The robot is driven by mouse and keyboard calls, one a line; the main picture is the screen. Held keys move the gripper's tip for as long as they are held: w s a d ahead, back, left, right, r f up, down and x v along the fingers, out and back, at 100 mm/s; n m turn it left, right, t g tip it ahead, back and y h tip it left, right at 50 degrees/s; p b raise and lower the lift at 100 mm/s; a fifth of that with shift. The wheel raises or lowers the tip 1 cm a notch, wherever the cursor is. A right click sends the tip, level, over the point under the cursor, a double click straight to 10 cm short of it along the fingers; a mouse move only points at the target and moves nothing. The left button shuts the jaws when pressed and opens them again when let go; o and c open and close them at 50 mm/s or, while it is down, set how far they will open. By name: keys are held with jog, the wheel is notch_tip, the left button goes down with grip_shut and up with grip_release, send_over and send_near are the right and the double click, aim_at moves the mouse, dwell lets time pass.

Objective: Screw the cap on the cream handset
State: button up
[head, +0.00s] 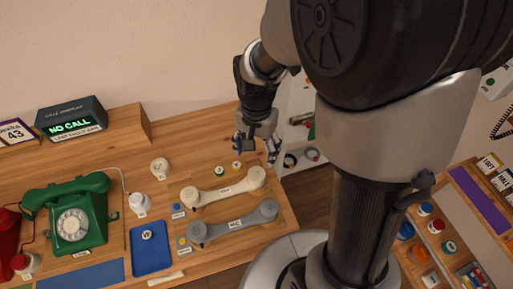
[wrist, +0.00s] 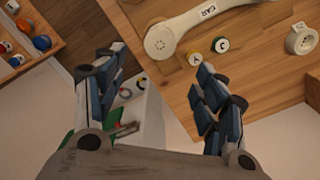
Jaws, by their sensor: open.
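My gripper (head: 257,150) is open and empty, above the desk's right edge near the caps. Its fingers spread wide in the wrist view (wrist: 158,78).
A grey handset (head: 238,223) lies in front of the cream one. A blue tray (head: 152,250), a white jar (head: 139,204), a tape-like roll (head: 160,168) and a green dial phone (head: 73,215) stand left. A low shelf with small items (head: 300,150) lies beyond the desk's right edge.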

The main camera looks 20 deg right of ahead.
aim_at(257, 173)
jog(key=f+n+p, duration=0.1)
jog(key=n+p, duration=0.2)
jog(key=n, duration=0.1)
jog(key=f+n+p, duration=0.1)
jog(key=n+p, duration=0.1)
jog(key=n, duration=0.3)
jog(key=f+n+p, duration=0.1)
jog(key=n+p, duration=0.2)
jog(key=n, duration=0.1)
jog(key=shift+w+f+n+p, duration=0.25)
jog(key=shift+w+n+p, duration=0.05)
jog(key=shift+w+p, duration=0.05)
jog(key=n+p, duration=0.1)
jog(key=n, duration=0.1)
jog(key=f+n+p, duration=0.1)
jog(key=n, duration=0.1)
jog(key=f+n+p, duration=0.1)
jog(key=n, duration=0.1)
jog(key=shift+s+f+n, duration=0.1)
jog(key=shift+s+n, duration=0.2)
jog(key=shift+f, duration=0.3)
jog(key=shift+f+b, duration=2.4)
jog(key=shift+f, duration=0.5)
jog(key=shift+n, duration=0.3)
